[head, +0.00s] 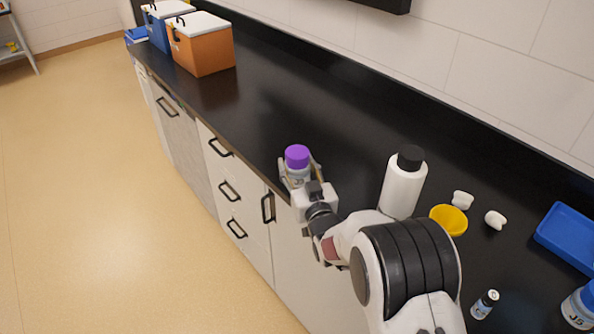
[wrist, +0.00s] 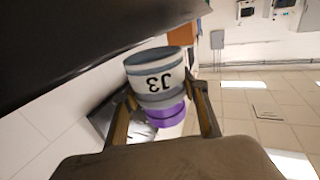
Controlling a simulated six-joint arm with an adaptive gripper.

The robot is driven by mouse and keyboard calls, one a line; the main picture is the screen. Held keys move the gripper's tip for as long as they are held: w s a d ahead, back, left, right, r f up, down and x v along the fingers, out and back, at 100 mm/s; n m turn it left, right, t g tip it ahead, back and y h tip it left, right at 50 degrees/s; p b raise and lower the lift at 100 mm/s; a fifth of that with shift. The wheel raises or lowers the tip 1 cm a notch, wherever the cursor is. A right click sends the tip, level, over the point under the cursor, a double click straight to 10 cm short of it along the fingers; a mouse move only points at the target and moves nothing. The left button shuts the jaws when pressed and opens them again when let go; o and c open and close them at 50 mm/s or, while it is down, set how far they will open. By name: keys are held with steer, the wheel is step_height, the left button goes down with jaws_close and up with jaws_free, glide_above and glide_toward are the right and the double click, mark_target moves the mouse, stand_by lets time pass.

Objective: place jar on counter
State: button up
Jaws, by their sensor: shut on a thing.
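The jar in my gripper has a purple lid (head: 297,156) and a pale body with a grey band. In the wrist view the jar (wrist: 158,80) shows upside down, with the label J3 and the lid low in the picture. My gripper (head: 298,174) is shut on the jar's sides; its two fingers also show in the wrist view (wrist: 163,92). In the head view the jar is upright at the front edge of the black counter (head: 275,110). I cannot tell its height above the counter top.
A white bottle with a black cap (head: 403,185) stands right of the jar. Further right are a yellow bowl (head: 449,219), white lumps (head: 462,200), a blue tray (head: 570,236), a small vial (head: 485,304) and a blue-lidded jar (head: 578,308). An orange box (head: 203,50) stands far back. The counter between is clear.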

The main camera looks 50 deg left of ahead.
steer(key=shift+f, duration=0.9)
steer(key=shift+f, duration=0.15)
steer(key=o, duration=1.2)
steer(key=shift+o, duration=0.2)
steer(key=shift+v, duration=6)
